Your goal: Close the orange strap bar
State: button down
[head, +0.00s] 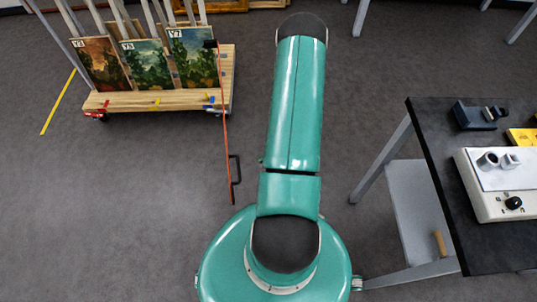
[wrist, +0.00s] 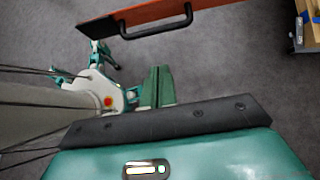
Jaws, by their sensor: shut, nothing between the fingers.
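The orange strap bar (head: 225,120) shows in the head view as a thin bar. It runs from a black piece at the right side of the painting cart (head: 150,100) out toward me, away from the paintings, so it stands open. Its black handle (head: 236,170) is near the free end. In the wrist view the bar (wrist: 140,14) crosses the top, with its handle (wrist: 157,33) on the side toward my gripper. My gripper (wrist: 158,70) has its two green fingers together, empty, below the handle in the picture and apart from it. In the head view the gripper is not visible.
The cart carries several paintings (head: 195,58) between pale posts. A black-topped table (head: 440,130) with a white device (head: 500,185) stands at the right, a grey shelf beneath. Grey floor is open around the bar. A yellow strip (head: 58,102) lies left of the cart.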

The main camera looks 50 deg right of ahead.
jog(key=w+a+f, duration=0.3)
jog(key=w+a, duration=0.2)
jog(key=shift+f, duration=0.35)
jog(key=shift+a, duration=0.15)
